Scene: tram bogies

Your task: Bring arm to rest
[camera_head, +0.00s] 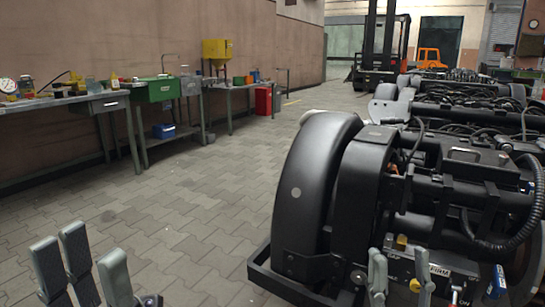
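My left gripper (77,246) is in the lower left corner, its grey fingers pointing up and spread apart with nothing between them. It is over the paved floor, clear of other things. My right gripper (399,264) is at the bottom right, with two grey fingers pointing up and a gap between them. It appears in front of the near end of the black tram bogie (312,180); I cannot tell whether it touches anything. The lower parts of both grippers and most of both arms are out of view.
A panel with a white label reading "FIRM" (440,270) is right of my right gripper. Workbenches with a green box (160,90) line the left wall. A forklift (378,50) stands at the back. The paved floor (190,200) between benches and bogie is clear.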

